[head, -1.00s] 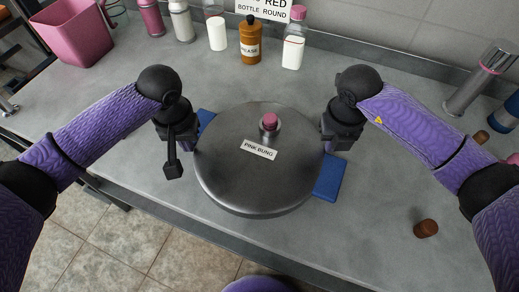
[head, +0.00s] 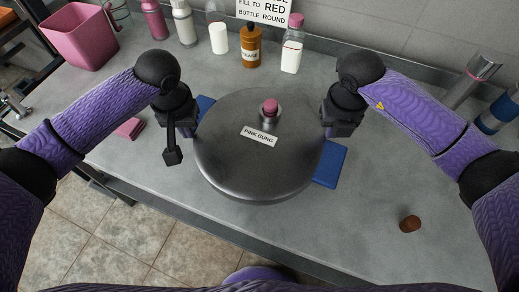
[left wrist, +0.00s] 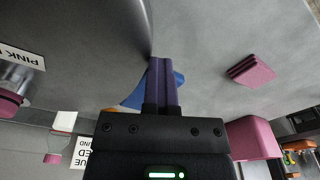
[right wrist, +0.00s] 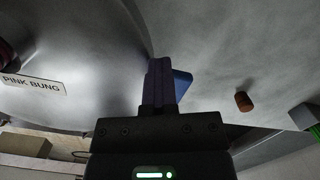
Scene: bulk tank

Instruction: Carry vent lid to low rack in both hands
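The vent lid (head: 240,175) is a large round grey metal disc with a raised neck, a pink bung (head: 270,107) and a "PINK BUNG" label. It appears roughly level over the counter. My left gripper (left wrist: 163,62) and right gripper (right wrist: 161,62) are at opposite sides of its rim. In both wrist views the fingers are together, right beside the rim and seemingly touching it, with no lid edge visible between them. The head view hides the fingertips. I cannot tell if the lid is clear of the surface. I cannot make out the low rack.
A blue mat (head: 329,167) shows under the lid's edges. A brown bung (head: 410,224) lies to the right, a pink sponge (head: 129,129) to the left. An orange-brown bottle (head: 251,48) and other bottles line the back. A pink bin (head: 80,38) stands back left. Tiled floor (head: 130,240) lies in front.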

